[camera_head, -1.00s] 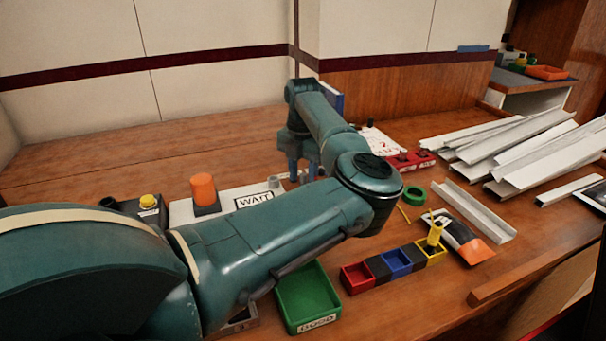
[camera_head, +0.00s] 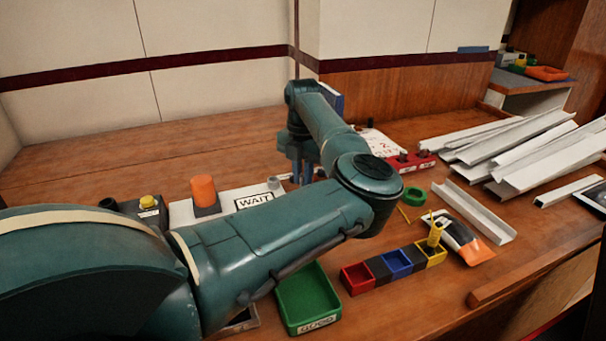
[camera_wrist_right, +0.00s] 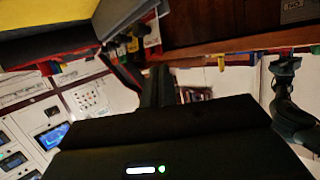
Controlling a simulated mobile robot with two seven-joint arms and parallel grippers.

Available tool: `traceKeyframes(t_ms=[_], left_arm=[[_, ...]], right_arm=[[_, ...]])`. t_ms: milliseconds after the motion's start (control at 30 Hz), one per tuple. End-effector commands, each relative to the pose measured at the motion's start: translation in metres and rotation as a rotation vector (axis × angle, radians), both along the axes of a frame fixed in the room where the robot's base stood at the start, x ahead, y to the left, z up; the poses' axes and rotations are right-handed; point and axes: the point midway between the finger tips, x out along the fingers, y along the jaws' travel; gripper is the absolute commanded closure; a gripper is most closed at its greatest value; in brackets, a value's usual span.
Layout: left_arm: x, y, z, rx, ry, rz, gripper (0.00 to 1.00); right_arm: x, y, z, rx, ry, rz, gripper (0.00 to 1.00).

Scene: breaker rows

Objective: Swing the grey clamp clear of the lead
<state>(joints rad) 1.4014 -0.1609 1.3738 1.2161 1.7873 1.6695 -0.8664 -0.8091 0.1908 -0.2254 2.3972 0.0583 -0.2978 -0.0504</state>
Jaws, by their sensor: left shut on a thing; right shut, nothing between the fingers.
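My left gripper (camera_head: 301,170) points down at the back of the bench, at the right end of the white panel marked WAIT. It is shut on a small grey piece, which looks like the grey clamp; the fingers and arm hide most of it. I cannot make out the lead, nor how the clamp sits against it. My right gripper (camera_wrist_right: 160,86) shows in the right wrist view, shut and empty, away from the bench work.
The WAIT panel (camera_head: 254,201) has an orange cylinder (camera_head: 204,190) near it. A green tray (camera_head: 308,300), a row of coloured bins (camera_head: 397,262) and a red breaker strip (camera_head: 412,162) lie around my left arm. White channels (camera_head: 520,150) crowd the right.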

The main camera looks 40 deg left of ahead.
Motion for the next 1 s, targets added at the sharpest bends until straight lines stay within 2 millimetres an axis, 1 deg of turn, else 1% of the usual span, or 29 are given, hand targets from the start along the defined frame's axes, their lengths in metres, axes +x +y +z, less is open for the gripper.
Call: traceKeyframes(t_ms=[167,367,700,1000], left_arm=[[-0.002,0.001,0.000,-0.001,-0.001,0.056,1.00],[-0.006,0.002,0.000,0.000,-0.002,0.190,1.00],[-0.018,0.004,0.000,0.000,-0.002,0.508,1.00],[-0.028,0.002,0.000,0.001,-0.002,0.774,1.00]], right_arm=[[0.000,0.000,-0.001,-0.002,0.000,0.001,1.00],[0.000,0.001,-0.005,-0.007,0.003,0.004,1.00],[0.001,0.005,-0.014,-0.023,0.009,0.020,1.00],[0.005,0.008,-0.020,-0.040,0.001,0.033,1.00]])
